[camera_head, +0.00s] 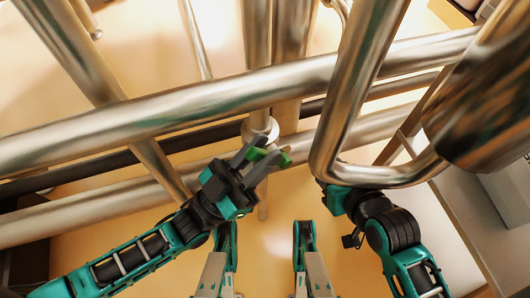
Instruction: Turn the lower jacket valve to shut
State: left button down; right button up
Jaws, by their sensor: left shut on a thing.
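The lower jacket valve shows as a green handle (257,154) below a round metal fitting (260,128) on the pipework, near the middle of the head view. My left gripper (264,160) reaches in from the lower left and is shut on the green handle, with its dark grey fingers on either side. The fingers hide part of the handle, so I cannot tell its exact angle. My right gripper (336,198) is by the bend of a shiny pipe at the right. Its fingertips are hidden.
A thick metal pipe (170,112) crosses the view above my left gripper. A bent pipe (335,110) comes down between my two grippers. A large metal cylinder (480,110) and a grey cabinet (455,215) stand at the right. Orange floor shows between the pipes.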

dwell(0.5)
pick_arm(q)
jog(key=c, duration=1)
grip_release()
jog(key=shift+a+f, duration=0.1)
jog(key=shift+f, duration=0.05)
